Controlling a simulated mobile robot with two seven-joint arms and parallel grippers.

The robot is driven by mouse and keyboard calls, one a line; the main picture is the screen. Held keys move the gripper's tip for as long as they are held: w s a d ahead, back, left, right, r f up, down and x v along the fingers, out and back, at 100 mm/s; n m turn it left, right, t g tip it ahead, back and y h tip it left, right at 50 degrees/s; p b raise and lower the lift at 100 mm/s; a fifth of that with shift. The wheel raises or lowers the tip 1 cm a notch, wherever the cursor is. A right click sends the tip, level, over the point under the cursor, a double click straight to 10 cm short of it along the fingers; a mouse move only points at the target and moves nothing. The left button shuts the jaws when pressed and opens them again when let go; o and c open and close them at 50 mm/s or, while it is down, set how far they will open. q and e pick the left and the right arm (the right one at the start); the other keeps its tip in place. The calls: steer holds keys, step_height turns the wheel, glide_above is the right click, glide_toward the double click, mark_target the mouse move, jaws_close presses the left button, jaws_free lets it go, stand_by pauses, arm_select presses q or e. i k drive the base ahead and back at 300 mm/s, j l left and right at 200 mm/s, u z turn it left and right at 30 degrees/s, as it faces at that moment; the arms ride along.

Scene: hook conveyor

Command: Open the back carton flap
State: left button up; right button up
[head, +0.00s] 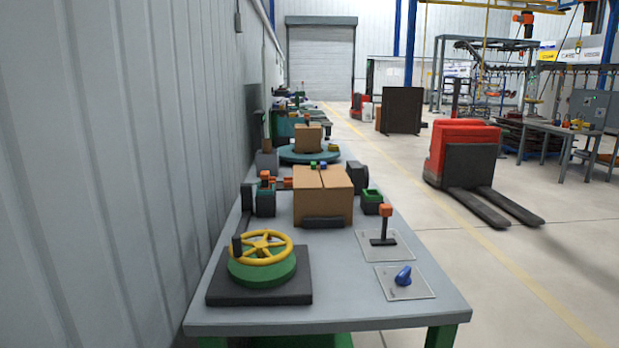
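A brown cardboard carton (322,205) stands upright near the far end of the grey workbench (330,285). Its top looks shut, with a seam running front to back between two top panels. I cannot make out the back flap separately. A dark bar lies at the foot of the carton's front face. Neither of my grippers is in view.
A yellow handwheel (262,246) on a green base stands at the bench's left. A lever with an orange knob (386,211) and a blue knob (403,275) sit on plates at the right. A corrugated wall (110,170) runs along the left.

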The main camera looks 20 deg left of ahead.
mark_target(304, 177)
steer(key=i+l+z, duration=0.1)
steer(key=z, duration=1.5)
steer(key=i+z, duration=0.25)
steer(key=i, duration=1.05)
steer(key=i+u, duration=0.4)
steer(key=i, duration=0.15)
steer(key=i+l+u, duration=0.15)
steer(key=i+u, duration=0.3)
steer(key=i+j+u, duration=0.1)
steer(key=i+u, duration=0.65)
steer(key=i+l+u, duration=0.1)
steer(key=i+u, duration=0.25)
steer(key=i+j+u, duration=0.1)
steer(key=i+u, duration=0.25)
steer(key=i, duration=0.2)
steer(key=i+u, duration=0.35)
steer(key=i, duration=0.2)
steer(key=i+l, duration=0.1)
steer(key=i, duration=1.2)
steer(key=i+l, duration=0.1)
steer(key=i, duration=1.2)
